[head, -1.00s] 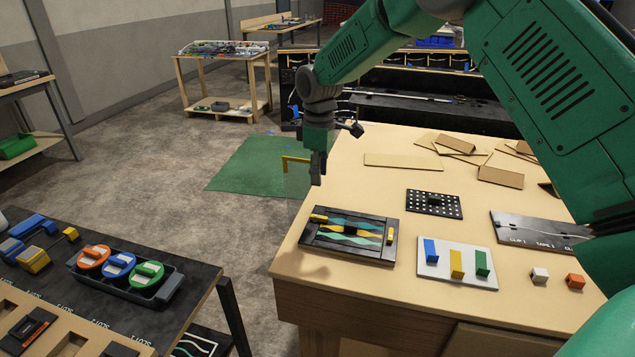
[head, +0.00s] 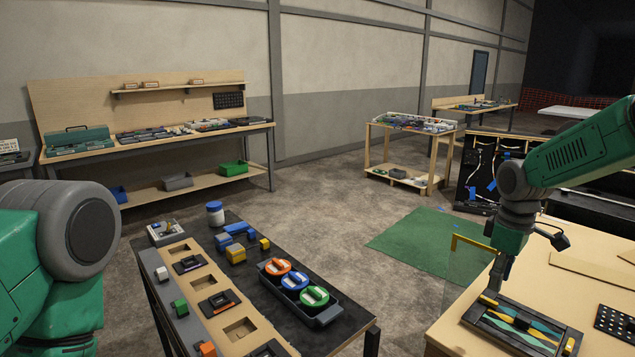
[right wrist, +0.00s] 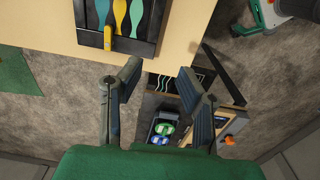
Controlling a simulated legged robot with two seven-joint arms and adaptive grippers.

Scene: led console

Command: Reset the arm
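My right arm comes in from the right in the head view. Its gripper (head: 500,270) hangs pointing down by the left edge of the wooden table (head: 455,325), near a black panel (head: 560,342) with teal and yellow wavy strips. In the right wrist view the two fingers of the right gripper (right wrist: 160,70) are spread apart with nothing between them. The panel (right wrist: 148,45) with its yellow knob shows beyond the fingers there. My left arm (head: 75,235) shows only as a large green and grey joint at the left; its gripper is out of the picture.
A dark table in front holds a tray (head: 325,318) with orange, blue and green round pieces, a wooden slotted board (head: 205,285), blue and yellow blocks (head: 235,253) and a white jar (head: 215,213). Open floor with a green mat (head: 430,240) lies between the tables.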

